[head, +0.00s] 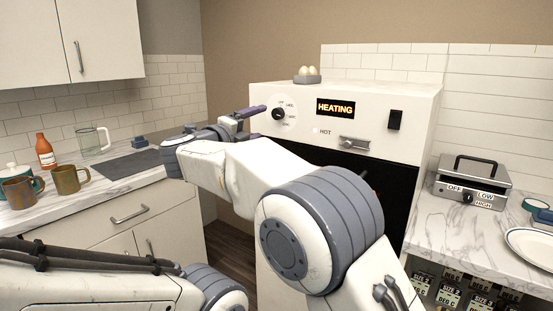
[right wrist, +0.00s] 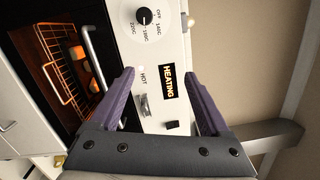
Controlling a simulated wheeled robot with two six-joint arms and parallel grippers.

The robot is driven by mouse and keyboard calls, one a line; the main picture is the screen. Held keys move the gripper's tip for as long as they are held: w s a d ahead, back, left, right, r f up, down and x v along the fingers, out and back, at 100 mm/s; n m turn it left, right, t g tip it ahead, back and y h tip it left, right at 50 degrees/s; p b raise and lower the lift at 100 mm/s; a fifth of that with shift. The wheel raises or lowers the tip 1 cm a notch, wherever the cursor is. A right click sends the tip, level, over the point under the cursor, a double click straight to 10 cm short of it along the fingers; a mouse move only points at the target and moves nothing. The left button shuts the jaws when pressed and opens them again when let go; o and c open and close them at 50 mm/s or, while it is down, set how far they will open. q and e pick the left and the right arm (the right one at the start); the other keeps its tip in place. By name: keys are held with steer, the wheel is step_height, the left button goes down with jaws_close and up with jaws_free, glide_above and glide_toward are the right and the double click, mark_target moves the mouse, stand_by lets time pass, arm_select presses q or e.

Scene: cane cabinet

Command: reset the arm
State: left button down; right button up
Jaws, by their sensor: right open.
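My right arm reaches across the middle of the head view. Its purple-fingered right gripper (head: 251,115) is open and empty in front of the oven's upper left. It also shows open in the right wrist view (right wrist: 158,76), its fingers spread before the panel. The white oven (head: 375,98) has a lit display (head: 336,107) reading HEATING, a black dial (head: 278,114), a lever (head: 354,142) and a black switch (head: 395,119). My left arm crosses the lower left of the head view; its gripper is out of view.
Orange-lit food (right wrist: 98,66) sits on the oven rack (right wrist: 60,72). Mugs (head: 70,179), a bottle (head: 45,151) and a glass jug (head: 92,141) stand on the left counter. A grill (head: 472,181) and plate (head: 532,246) are on the right counter.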

steer(key=w+d+f+n+t+y, duration=0.2)
steer(key=w+d+f+n+y, duration=0.15)
steer(key=n+y, duration=0.45)
steer(key=s+d+f+n+g+y, duration=0.1)
steer(key=s+d+f+n+g, duration=0.15)
steer(key=f+n, duration=0.35)
steer(key=s+d+f+n+g+y, duration=0.2)
steer(key=d+f+n, duration=0.2)
steer(key=f+n, duration=0.25)
steer(key=s+d+f+n+g+h, duration=0.15)
steer(key=s+d+f+g, duration=0.25)
steer(key=s+f, duration=0.4)
steer(key=s+d+f+n+g, duration=0.3)
steer(key=s+d+f, duration=0.2)
steer(key=s, duration=0.6)
steer(key=s+d+f+n+g, duration=0.2)
steer(key=s+d+f+g, duration=0.2)
steer(key=s+f, duration=0.4)
steer(key=s+a+r+n+g+p, duration=0.2)
steer(key=s+a+r+n+p, duration=0.5)
steer(key=s+a+r, duration=0.6)
step_height(320, 180, up, 4)
steer(key=s+p, duration=0.2)
steer(key=shift+a+f+g+y+p, duration=0.15)
steer(key=shift+g+y+p, duration=0.2)
steer(key=shift+p, duration=0.05)
